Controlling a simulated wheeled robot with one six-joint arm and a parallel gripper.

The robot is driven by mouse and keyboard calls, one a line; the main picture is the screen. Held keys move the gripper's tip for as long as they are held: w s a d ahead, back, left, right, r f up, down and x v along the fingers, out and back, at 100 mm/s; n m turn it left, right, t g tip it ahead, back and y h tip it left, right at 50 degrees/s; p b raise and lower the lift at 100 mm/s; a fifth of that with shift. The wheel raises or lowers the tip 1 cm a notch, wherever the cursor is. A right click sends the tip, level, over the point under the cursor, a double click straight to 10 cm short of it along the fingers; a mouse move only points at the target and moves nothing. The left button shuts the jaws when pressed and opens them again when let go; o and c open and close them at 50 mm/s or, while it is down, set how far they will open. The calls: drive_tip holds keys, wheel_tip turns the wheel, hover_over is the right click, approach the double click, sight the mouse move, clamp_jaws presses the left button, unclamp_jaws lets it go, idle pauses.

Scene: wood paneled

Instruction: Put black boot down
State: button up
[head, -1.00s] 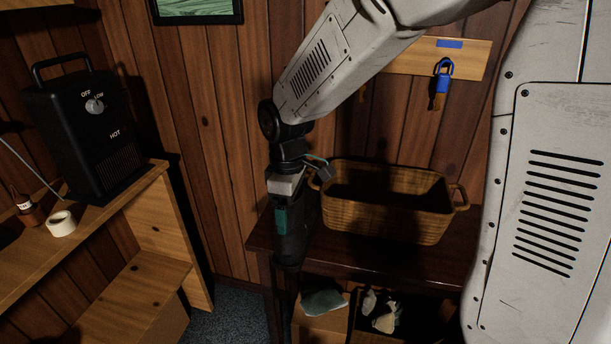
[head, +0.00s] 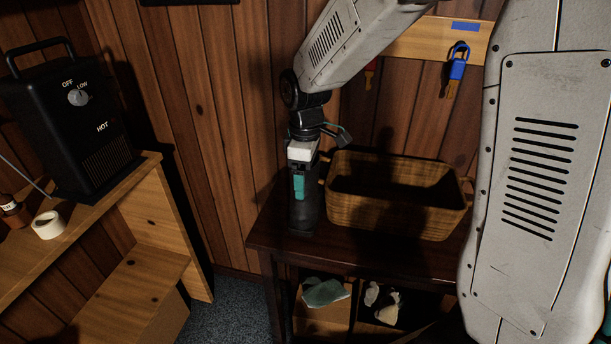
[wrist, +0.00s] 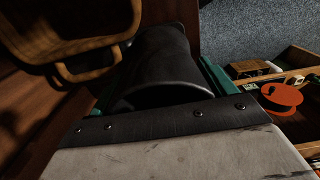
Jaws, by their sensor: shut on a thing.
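The black boot (head: 304,216) is upright over the left end of the dark wooden table (head: 266,240), left of the wicker basket. Its lower end appears at the tabletop, but I cannot tell whether it rests there. My gripper (head: 300,186) is above it, shut on the boot's upper part, with a teal finger on the near side. In the wrist view the boot (wrist: 168,62) fills the space between the teal fingers, and its open top faces the camera. The sole and toe are hard to make out in the dark.
The wicker basket (head: 395,218) stands close to the boot's right. Open shelf compartments (head: 325,325) below hold cloths. A wooden shelf unit (head: 150,215) with a black heater (head: 75,130) stands left. Blue-tagged keys (head: 458,60) hang on the wall. Bare tabletop shows left of the boot.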

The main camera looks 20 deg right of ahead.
drive_tip(key=shift+w+d+f, duration=0.1)
drive_tip(key=shift+d+f, duration=0.05)
drive_tip(key=shift+f, duration=0.75)
drive_tip(key=o, duration=1.9)
wheel_tip(320, 180, up, 12)
drive_tip(key=shift+r, duration=0.2)
